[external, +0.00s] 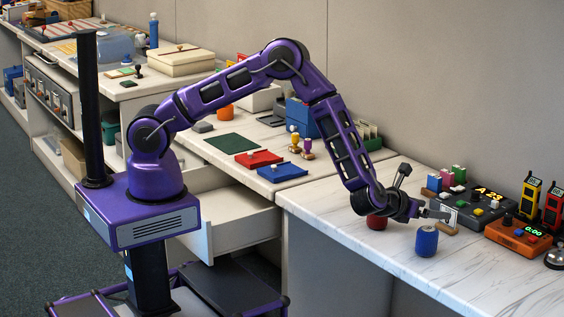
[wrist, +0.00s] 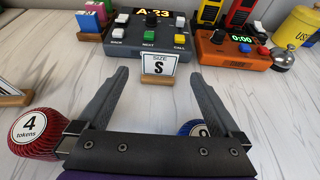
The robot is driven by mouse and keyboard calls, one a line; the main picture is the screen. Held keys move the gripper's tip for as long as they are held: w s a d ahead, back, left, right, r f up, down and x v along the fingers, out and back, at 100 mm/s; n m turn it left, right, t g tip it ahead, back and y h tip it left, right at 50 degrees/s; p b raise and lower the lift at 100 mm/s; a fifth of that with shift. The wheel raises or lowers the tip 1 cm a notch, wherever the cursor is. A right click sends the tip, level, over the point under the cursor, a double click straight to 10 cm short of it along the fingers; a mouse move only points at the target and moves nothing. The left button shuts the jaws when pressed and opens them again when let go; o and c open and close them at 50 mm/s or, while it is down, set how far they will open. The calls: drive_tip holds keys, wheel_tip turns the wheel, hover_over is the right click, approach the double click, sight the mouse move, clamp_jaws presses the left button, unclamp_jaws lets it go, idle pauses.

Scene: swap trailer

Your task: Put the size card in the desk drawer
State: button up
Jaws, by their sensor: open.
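The size card (wrist: 158,64), white with a black S, stands upright in a small wooden base in front of the grey display console. It also shows in the external view (external: 442,207), partly overlapped by my gripper (external: 428,213). In the wrist view my gripper (wrist: 160,88) is open and empty, its two dark fingers pointing at the card from either side. The card is just beyond the fingertips, in line with the gap. The desk drawer (external: 228,228) is pulled open under the middle counter; its visible interior looks empty.
A red can (wrist: 36,132) and a blue can (external: 427,241) flank my gripper. Another card in a wooden holder (wrist: 12,97) stands at left. Behind are the grey console (wrist: 148,38), orange device (wrist: 234,50) and bell (wrist: 285,58).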

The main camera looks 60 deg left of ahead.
drive_tip(key=shift+v, duration=1.9)
